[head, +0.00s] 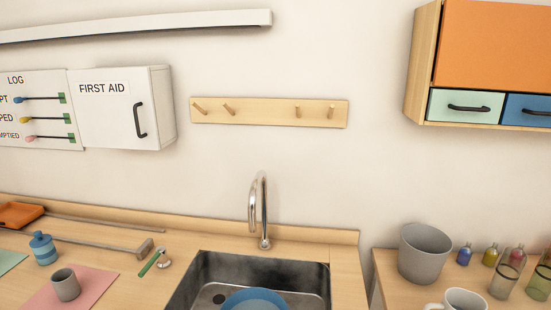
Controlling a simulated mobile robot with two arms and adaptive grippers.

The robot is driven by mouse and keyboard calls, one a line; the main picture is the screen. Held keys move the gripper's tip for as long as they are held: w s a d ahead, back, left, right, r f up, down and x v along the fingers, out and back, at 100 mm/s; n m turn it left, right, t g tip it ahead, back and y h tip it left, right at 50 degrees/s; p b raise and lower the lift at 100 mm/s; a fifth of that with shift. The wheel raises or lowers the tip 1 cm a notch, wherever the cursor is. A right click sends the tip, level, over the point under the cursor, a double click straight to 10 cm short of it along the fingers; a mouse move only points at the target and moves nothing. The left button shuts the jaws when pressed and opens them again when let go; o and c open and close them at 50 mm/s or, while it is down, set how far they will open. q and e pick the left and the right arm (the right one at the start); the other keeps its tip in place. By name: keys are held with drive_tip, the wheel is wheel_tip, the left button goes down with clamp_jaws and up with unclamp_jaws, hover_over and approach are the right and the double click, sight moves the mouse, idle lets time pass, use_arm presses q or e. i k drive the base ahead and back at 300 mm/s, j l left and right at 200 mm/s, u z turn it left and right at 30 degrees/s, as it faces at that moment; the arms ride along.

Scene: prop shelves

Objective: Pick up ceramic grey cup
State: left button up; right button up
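A small grey cup (66,285) stands upright on a pink mat (92,275) at the lower left of the head view, on the wooden counter. A larger grey tapered container (424,252) stands on the right-hand counter. A white mug (458,299) is partly cut off by the bottom edge in front of it. Neither of my grippers shows in the head view.
A blue jar (43,249) stands just behind the small cup. A green-handled tool (152,262) lies to its right. The sink (318,280), holding a blue bowl (254,300), and its tall faucet (262,212) are in the middle. Small bottles (490,254) stand at right.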

sight(67, 285)
drive_tip(key=u, duration=1.35)
